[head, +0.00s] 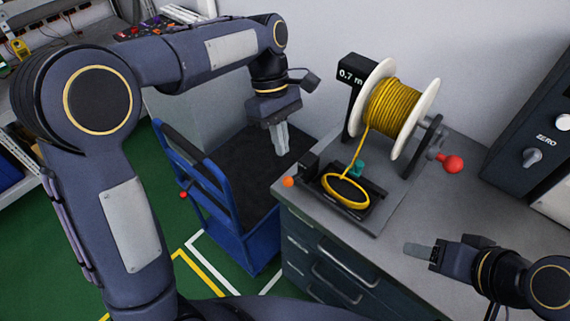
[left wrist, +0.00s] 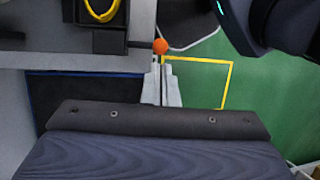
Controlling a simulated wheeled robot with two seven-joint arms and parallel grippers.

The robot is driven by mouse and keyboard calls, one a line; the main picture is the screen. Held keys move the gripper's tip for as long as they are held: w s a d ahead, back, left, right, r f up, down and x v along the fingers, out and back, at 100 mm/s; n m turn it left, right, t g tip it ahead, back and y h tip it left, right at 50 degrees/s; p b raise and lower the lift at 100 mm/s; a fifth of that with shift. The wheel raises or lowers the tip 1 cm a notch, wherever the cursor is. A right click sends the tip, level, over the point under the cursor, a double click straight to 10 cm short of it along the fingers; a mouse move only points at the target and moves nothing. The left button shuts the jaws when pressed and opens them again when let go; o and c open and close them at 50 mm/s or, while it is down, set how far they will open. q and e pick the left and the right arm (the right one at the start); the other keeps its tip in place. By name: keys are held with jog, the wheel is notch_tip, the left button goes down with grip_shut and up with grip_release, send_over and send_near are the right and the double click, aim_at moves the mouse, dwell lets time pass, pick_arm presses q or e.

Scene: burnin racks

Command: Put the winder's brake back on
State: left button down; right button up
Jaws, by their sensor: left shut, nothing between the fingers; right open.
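The winder stands on the grey bench, with a white-flanged spool (head: 393,108) of yellow cable on its stand. A red ball knob (head: 453,164) sits on the crank at the spool's right. An orange ball (head: 288,182) sits at the winder's front left corner, and it also shows in the left wrist view (left wrist: 160,46). Yellow cable runs down past a teal part (head: 356,169) to a coil (head: 345,190) in a black tray. My left gripper (head: 280,141) is shut and empty, pointing down left of the winder, apart from it. My right gripper (head: 420,249) is open over the bench's front right.
A blue cart (head: 238,237) stands left of the bench drawers. The bench between winder and dark box is clear.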

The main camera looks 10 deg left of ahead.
aim_at(287, 177)
pick_arm(q)
jog(key=x, duration=0.5)
jog(key=shift+s+d+f, duration=0.1)
jog(key=shift+s+f, duration=0.05)
jog(key=shift+f, duration=0.25)
pick_arm(e)
notch_tip(287, 177, down, 8)
jog(key=b, duration=0.7)
jog(key=shift+r+b, duration=0.1)
jog(key=shift+b, duration=0.3)
jog(key=shift+s+a+f+b, duration=0.1)
jog(key=shift+s+f+b, duration=0.05)
jog(key=shift+f+b, duration=0.4)
pick_arm(q)
jog(key=f+t+h, duration=0.1)
jog(key=s+a+f+t+h, duration=0.1)
jog(key=t, duration=0.1)
jog(key=s+f+m+t+h, duration=0.1)
jog(key=t, duration=0.1)
jog(key=shift+a+f, duration=0.15)
jog(key=shift+f, duration=0.15)
pick_arm(e)
jog(key=shift+r, duration=0.2)
jog(key=shift+r+p, duration=0.85)
jog(key=shift+p, duration=0.2)
pick_arm(q)
jog(key=shift+s+r, duration=0.1)
jog(key=shift+r, duration=0.7)
